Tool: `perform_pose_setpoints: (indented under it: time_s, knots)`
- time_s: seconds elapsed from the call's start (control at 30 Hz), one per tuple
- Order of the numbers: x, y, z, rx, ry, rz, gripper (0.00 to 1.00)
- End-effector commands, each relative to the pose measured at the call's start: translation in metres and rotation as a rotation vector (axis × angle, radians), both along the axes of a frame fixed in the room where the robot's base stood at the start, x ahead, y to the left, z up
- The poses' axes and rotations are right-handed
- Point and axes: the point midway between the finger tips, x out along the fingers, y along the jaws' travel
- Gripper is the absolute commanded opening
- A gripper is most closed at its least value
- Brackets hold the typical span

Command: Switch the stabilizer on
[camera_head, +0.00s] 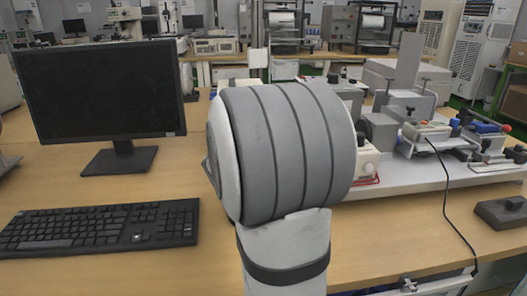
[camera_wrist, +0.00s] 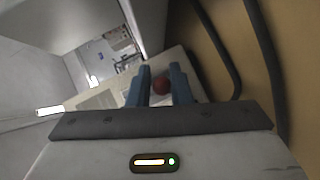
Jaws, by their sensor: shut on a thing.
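In the head view, my grey and white arm stands in the middle and hides my gripper and the knob. A white device (camera_head: 368,165) with a knob shows partly at the arm's right edge; I cannot tell if it is the same box.
A black monitor (camera_head: 103,92) and a keyboard (camera_head: 100,226) stand left on the wooden desk (camera_head: 120,270). To the right, a metal bench plate (camera_head: 440,177) carries several devices, and a black cable (camera_head: 447,200) runs down. A dark cable (camera_wrist: 222,50) curves near the right finger.

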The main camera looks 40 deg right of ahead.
Motion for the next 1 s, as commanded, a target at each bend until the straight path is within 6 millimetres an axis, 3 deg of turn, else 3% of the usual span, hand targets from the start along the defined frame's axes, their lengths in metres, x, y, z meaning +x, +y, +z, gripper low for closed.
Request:
perform_pose_setpoints:
  time_s: [0.1,0.47,1.0]
  knots:
    - [0.000,0.000,-0.001,0.000,0.001,0.001,0.00]
    - [-0.002,-0.001,0.004,0.021,0.033,-0.003,0.00]
    - [-0.005,0.000,0.022,0.192,0.313,-0.003,0.00]
